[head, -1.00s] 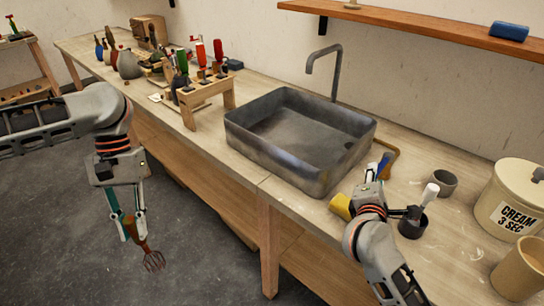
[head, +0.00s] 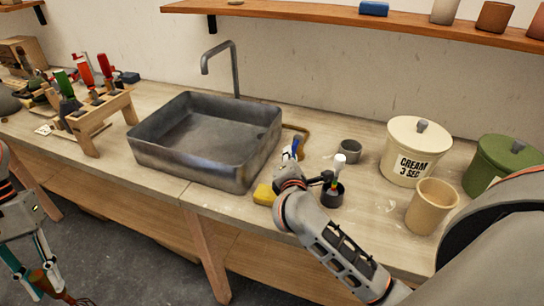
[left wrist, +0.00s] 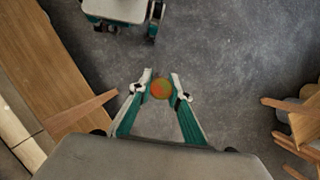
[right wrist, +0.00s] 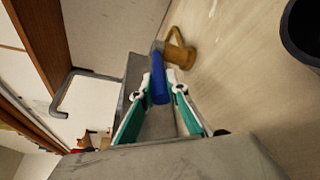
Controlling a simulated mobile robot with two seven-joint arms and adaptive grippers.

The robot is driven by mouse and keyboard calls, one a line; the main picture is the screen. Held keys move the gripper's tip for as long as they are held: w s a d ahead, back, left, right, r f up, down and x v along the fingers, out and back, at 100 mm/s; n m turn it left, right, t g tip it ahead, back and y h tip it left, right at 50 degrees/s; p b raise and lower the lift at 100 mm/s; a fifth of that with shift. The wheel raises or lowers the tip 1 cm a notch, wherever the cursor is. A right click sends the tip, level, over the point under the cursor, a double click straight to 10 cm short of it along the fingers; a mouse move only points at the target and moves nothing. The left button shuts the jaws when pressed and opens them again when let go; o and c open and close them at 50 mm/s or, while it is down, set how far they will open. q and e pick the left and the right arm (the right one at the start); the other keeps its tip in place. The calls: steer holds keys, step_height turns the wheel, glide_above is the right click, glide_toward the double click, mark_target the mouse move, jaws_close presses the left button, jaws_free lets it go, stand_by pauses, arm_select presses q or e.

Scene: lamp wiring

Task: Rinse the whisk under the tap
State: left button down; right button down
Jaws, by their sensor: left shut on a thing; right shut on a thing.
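My left gripper (head: 36,272) is at the lower left of the head view, over the floor in front of the bench. It is shut on a reddish-brown tool (head: 48,286) with thin prongs hanging down; I cannot tell whether this is the whisk. My right gripper (head: 294,156) is beside the sink's right side, shut on a blue handle (right wrist: 159,80). The rest of that item is unclear. The grey sink (head: 150,150) stands on the bench. The grey tap (head: 236,70) rises behind it; no water shows.
A yellow block (head: 264,195) lies by the sink's front right corner. A dark cup (head: 332,196) holding a white-topped item, a grey cup (head: 349,152), a cream canister (head: 411,160) and a tan cup (head: 431,207) stand to the right. A wooden tool rack (head: 98,120) is left.

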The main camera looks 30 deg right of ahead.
steer(key=shift+s+d+f+n+t+y+b, duration=0.1)
steer(key=shift+s+d+n+t+y+b, duration=0.3)
steer(key=shift+n+y, duration=0.2)
steer(key=shift+w+a, duration=0.1)
steer(key=c, duration=2)
jaws_free()
steer(key=v, duration=1.2)
